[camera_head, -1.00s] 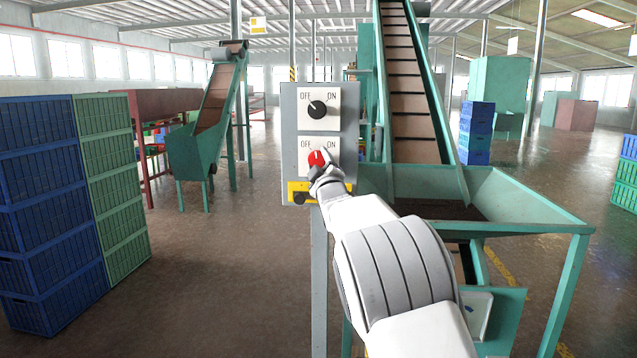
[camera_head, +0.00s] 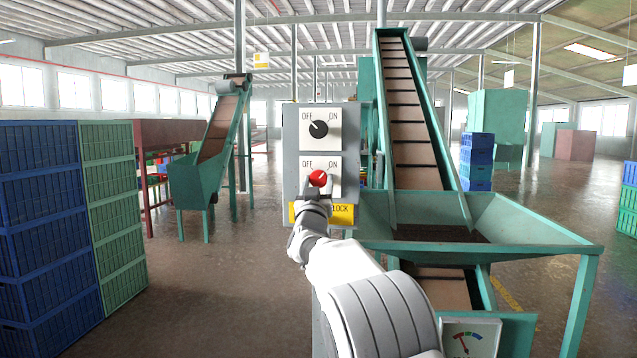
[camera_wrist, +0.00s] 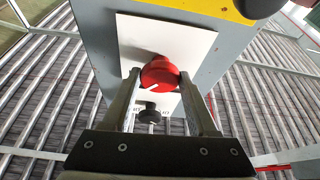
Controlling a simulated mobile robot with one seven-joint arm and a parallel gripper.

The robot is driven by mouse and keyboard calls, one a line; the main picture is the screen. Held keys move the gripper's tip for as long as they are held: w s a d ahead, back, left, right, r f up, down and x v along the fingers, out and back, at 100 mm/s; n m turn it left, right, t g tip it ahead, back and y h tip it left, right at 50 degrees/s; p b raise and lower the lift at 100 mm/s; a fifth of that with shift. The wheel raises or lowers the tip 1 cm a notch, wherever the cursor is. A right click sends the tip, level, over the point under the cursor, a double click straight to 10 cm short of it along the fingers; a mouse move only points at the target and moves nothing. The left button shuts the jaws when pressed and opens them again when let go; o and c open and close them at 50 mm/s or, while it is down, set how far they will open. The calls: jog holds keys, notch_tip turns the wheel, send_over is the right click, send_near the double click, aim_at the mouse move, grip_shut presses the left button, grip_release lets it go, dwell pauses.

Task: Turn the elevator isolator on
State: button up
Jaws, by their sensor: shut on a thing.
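A grey switch box (camera_head: 291,150) stands on a post and carries two rotary switches, each marked OFF at left and ON at right. The upper switch has a black knob (camera_head: 318,129) with its pointer toward OFF. The lower switch has a red knob (camera_head: 318,178). My gripper (camera_head: 317,187) reaches up from below and is shut on the red knob. In the wrist view the fingers stand on both sides of the red knob (camera_wrist: 158,73). Its white mark there points to the lower left, the ON side in this upside-down view. My gripper partly hides a yellow label (camera_head: 342,214).
A green hopper (camera_head: 500,246) with an inclined conveyor (camera_head: 408,110) stands close behind and right of the box. Blue and green crates (camera_head: 50,230) are stacked at left. Floor between them and the box is clear.

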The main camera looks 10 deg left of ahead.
jog(key=shift+m+h, duration=0.4)
jog(key=shift+m, duration=0.5)
jog(key=o, duration=1.3)
jog(key=shift+o, duration=0.2)
jog(key=v, duration=1.7)
jog(key=shift+s+f+p, duration=0.15)
jog(key=shift+s+p, duration=0.05)
jog(key=shift+p, duration=0.15)
